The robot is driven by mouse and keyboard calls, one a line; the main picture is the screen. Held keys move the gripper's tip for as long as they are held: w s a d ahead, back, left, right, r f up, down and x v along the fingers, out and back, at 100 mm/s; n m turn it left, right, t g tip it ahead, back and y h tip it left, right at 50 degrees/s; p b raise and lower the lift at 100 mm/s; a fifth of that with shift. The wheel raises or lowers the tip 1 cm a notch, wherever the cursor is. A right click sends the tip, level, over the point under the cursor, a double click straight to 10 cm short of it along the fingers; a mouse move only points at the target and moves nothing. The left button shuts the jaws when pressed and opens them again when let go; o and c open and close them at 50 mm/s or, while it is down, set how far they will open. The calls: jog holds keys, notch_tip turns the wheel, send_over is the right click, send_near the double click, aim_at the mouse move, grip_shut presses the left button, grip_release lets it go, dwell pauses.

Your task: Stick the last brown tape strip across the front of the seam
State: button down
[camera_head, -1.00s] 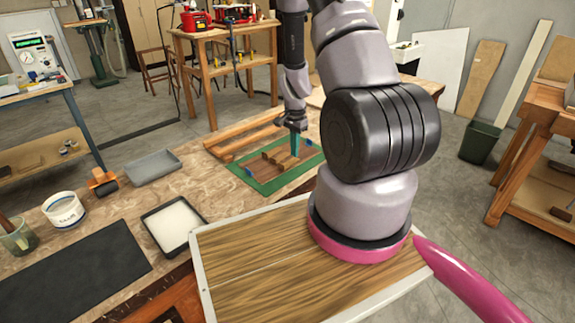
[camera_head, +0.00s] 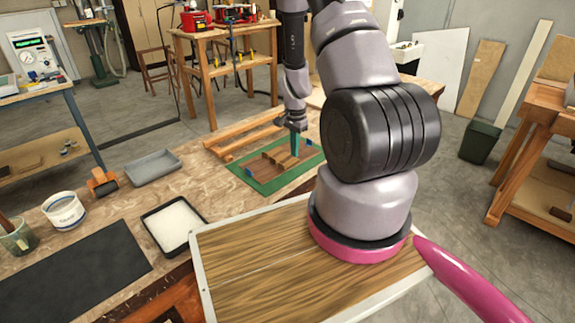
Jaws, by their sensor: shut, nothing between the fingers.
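My gripper (camera_head: 295,143) is small in the picture, pointing down over the right part of the green mat. Its teal fingertips are shut with nothing seen between them. Brown wooden pieces (camera_head: 255,166) lie on the green mat (camera_head: 268,186), with several darker brown raised bits across them beside the fingertips. I cannot tell which of these are tape strips, and the seam is too small to make out. Small blue pieces sit at the mat's left and right edges. My arm hides part of the bench to the right.
Wooden bars (camera_head: 240,135) lie behind the mat. A grey tray (camera_head: 153,167), a brown-handled roller (camera_head: 102,182), a white tub (camera_head: 64,210), a white-filled black tray (camera_head: 173,223), a jar (camera_head: 17,236) and a dark mat (camera_head: 75,272) occupy the bench's left side.

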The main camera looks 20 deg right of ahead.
aim_at(294, 160)
jog(key=shift+f, duration=0.85)
dwell(0.6)
jog(key=shift+r, duration=3.5)
